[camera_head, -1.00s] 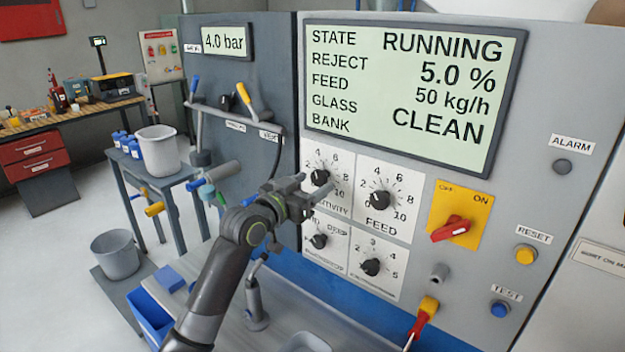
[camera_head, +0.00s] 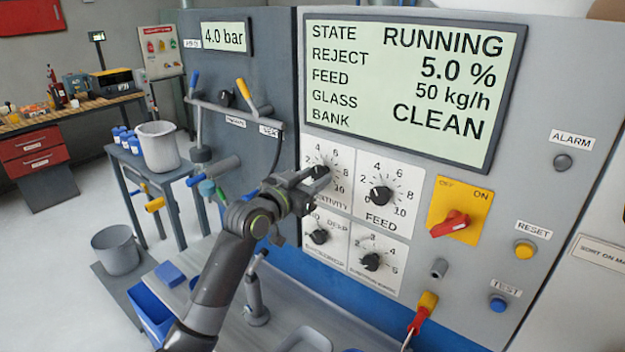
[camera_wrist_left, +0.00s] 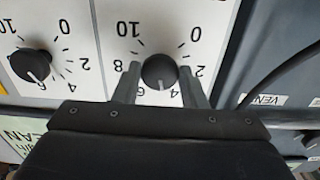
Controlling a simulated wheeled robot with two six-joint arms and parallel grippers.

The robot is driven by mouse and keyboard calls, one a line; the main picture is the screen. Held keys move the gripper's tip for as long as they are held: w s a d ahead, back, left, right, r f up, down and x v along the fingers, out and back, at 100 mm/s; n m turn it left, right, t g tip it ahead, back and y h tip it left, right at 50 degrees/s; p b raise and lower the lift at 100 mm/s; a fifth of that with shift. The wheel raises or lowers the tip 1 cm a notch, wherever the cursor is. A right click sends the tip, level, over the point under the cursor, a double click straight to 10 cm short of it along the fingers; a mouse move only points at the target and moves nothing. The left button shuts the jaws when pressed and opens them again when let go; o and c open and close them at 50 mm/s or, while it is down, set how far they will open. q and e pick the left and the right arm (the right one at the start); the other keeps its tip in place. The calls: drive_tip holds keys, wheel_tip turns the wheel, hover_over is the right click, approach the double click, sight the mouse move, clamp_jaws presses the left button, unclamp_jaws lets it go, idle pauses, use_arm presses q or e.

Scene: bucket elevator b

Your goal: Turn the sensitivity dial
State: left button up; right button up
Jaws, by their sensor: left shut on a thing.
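The sensitivity dial (camera_head: 320,172) is a black knob on a white scale plate, at the upper left of a group of dials below the screen. Its label is partly covered by my left gripper (camera_head: 308,178), which reaches it from the left. In the left wrist view the dial (camera_wrist_left: 160,71) sits between the two fingers of the gripper (camera_wrist_left: 160,84), one finger on each side, shut on it. The white pointer mark is near the 4 to 6 part of the scale. My right gripper is not in view.
The feed dial (camera_head: 381,195) is close on the right, with two more dials below. A red switch (camera_head: 451,224) on a yellow plate is further right. The screen (camera_head: 410,80) above reads RUNNING and 5.0 %. Levers (camera_head: 246,93) stand on the dark panel at left.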

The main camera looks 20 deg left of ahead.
use_arm(q)
drive_tip(key=shift+f+m+b, duration=0.2)
drive_tip(key=shift+m+b, duration=1.2)
drive_tip(key=shift+b, duration=0.1)
drive_tip(key=shift+m+b, duration=0.95)
drive_tip(key=shift+m, duration=0.15)
drive_tip(key=shift+r+m+b, duration=0.15)
drive_tip(key=shift+m+b, duration=0.75)
drive_tip(key=shift+m, duration=0.4)
drive_tip(key=o, duration=1)
drive_tip(key=shift+s+a, duration=0.1)
